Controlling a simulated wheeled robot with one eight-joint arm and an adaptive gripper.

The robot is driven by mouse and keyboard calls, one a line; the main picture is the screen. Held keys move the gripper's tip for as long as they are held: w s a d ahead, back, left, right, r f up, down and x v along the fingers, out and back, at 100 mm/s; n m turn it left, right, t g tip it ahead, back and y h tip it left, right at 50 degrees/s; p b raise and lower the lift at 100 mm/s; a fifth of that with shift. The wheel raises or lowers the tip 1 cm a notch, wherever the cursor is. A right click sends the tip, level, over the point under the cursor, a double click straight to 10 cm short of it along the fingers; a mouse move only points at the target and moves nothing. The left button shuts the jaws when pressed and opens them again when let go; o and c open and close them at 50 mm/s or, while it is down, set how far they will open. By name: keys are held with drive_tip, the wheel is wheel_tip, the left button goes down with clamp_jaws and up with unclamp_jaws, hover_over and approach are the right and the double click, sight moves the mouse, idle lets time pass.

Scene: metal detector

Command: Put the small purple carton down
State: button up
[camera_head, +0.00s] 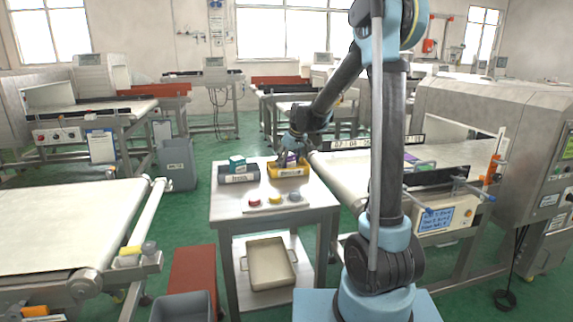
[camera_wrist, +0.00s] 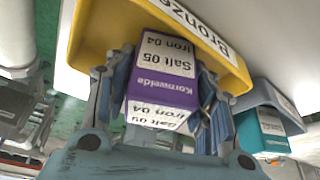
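The small purple carton (camera_wrist: 163,82), with white label panels reading Salt 05, Iron 04 and Kornweide, is between the two fingers of my gripper (camera_wrist: 166,98) in the wrist view. The fingers lie against its two sides. The carton is at the yellow bin (camera_wrist: 83,35) labelled Bronze; whether it touches the bin's floor is hidden. In the head view my gripper (camera_head: 291,150) points down over the yellow bin (camera_head: 288,173), which stands at the back right of the small metal table (camera_head: 230,207). Only a bit of purple (camera_head: 284,159) shows there.
A grey bin (camera_head: 238,177) with a teal carton (camera_head: 237,162) stands just left of the yellow bin. Red, yellow and grey buttons (camera_head: 275,200) sit in front. A conveyor (camera_head: 340,180) lies close on the right. The table's front left is clear.

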drive_tip(key=shift+r, duration=0.1)
drive_tip(key=v, duration=1.2)
drive_tip(key=s+d+f+m+h, duration=0.1)
drive_tip(key=s+d+f+m, duration=0.1)
drive_tip(key=s+d, duration=0.65)
drive_tip(key=s+d+f+m, duration=0.2)
drive_tip(key=s+d, duration=0.4)
drive_tip(key=s, duration=0.5)
drive_tip(key=s+d+f+m+h, duration=0.1)
drive_tip(key=s+d+f, duration=0.2)
drive_tip(key=s+f, duration=0.3)
drive_tip(key=s+d+f+m+g, duration=0.1)
drive_tip(key=s+d+f+m, duration=0.1)
drive_tip(key=s+f, duration=0.4)
drive_tip(key=s+d, duration=0.1)
drive_tip(key=s, duration=0.4)
drive_tip(key=shift+s+m+h, duration=0.3)
drive_tip(key=shift+s+h, duration=0.05)
drive_tip(key=shift+h, duration=0.05)
